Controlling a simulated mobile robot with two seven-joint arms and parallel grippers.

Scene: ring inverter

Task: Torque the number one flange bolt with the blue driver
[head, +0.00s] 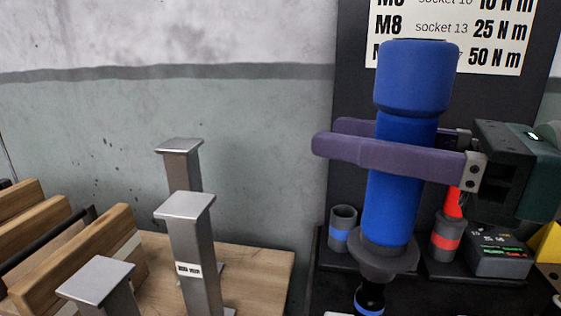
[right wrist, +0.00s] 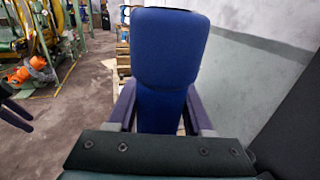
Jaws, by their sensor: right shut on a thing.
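The blue driver (head: 398,195) stands upright in the middle right of the head view, with a wide blue top, a dark collar and a dark tip with a blue band. My right gripper (head: 350,145) comes in from the right and is shut on the driver's blue body below its wide top. In the right wrist view the driver (right wrist: 168,60) fills the middle, between the purple fingers of my right gripper (right wrist: 160,108). The driver's lowest end is cut off by the head view's bottom edge.
A grey holder with a blue band (head: 342,230) and a red-banded holder (head: 446,238) with a red tool stand on the dark shelf. A small device with a display (head: 498,250) is at right. Steel posts (head: 187,240) and wooden blocks (head: 100,255) stand at left. A torque chart (head: 450,30) hangs behind.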

